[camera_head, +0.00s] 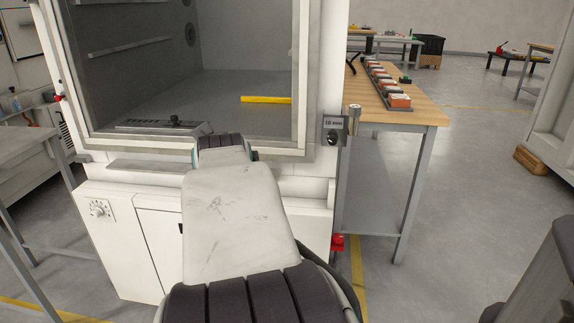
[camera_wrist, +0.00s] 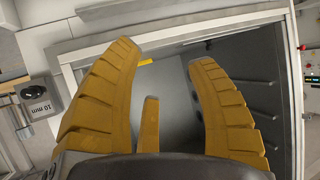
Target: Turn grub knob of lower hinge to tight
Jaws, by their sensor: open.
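The lower hinge (camera_head: 354,120) is a metal cylinder at the right front edge of the white chamber. Beside it is a grey plate marked 10 mm (camera_head: 335,121) with a dark round knob (camera_head: 332,138) on it. In the wrist view the same plate (camera_wrist: 40,106) and knob (camera_wrist: 57,87) are at the far left, outside my fingers. The knob is apart from the left finger. In the head view my own arm hides the gripper.
The chamber frame (camera_head: 307,75) surrounds the open interior, with a yellow bar (camera_head: 266,99) on its floor. A wooden-topped table (camera_head: 415,108) with a row of orange and white items stands close to the right. Open floor lies further right.

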